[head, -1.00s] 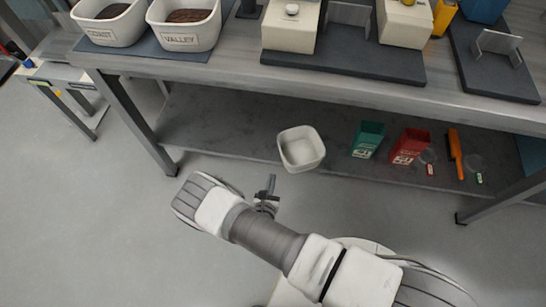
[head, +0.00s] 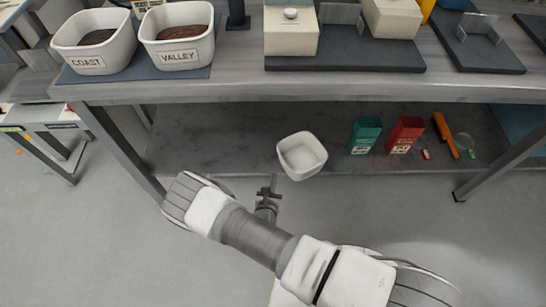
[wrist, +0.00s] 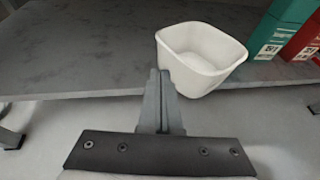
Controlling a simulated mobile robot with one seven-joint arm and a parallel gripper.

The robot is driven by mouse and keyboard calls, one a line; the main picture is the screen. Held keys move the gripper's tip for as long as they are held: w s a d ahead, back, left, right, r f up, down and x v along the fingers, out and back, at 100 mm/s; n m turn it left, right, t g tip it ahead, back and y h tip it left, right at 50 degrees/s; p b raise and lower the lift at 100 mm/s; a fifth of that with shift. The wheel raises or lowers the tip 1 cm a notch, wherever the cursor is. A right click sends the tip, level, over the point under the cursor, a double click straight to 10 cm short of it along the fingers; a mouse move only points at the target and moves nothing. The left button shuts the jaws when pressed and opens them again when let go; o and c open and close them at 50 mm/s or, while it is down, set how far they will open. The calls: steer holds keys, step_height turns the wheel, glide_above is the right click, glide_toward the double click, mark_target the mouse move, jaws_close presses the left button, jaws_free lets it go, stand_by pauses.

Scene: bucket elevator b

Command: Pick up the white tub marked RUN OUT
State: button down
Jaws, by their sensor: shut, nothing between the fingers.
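A white empty tub (head: 302,156) stands on the grey lower shelf near its front edge. No marking on it can be read in either view. It also shows in the wrist view (wrist: 201,58), just beyond my fingers and to their right. My gripper (head: 270,186) is in front of the shelf edge, a little below and left of the tub in the head view. In the wrist view my gripper (wrist: 160,84) has its fingers together, with nothing held and apart from the tub.
A green box (head: 365,135) and a red box (head: 406,135) stand right of the tub, with an orange tool (head: 445,135) beyond. Above is the bench top (head: 240,92), holding tubs labelled COAST (head: 94,42) and VALLEY (head: 177,36). The shelf left of the tub is clear.

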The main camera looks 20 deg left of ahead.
steer(key=b, duration=0.3)
glide_toward(280, 149)
steer(key=w, duration=0.6)
steer(key=shift+s+a+f+b, duration=0.1)
steer(key=shift+a+f+b, duration=0.25)
steer(key=shift+f+b, duration=0.3)
steer(key=shift+s, duration=0.1)
steer(key=shift+s+d+f+p, duration=0.1)
steer(key=shift+s+p, duration=0.3)
steer(key=shift+s, duration=0.15)
steer(key=shift+s+d+p, duration=0.15)
steer(key=shift+s+p, duration=0.2)
steer(key=shift+s, duration=0.2)
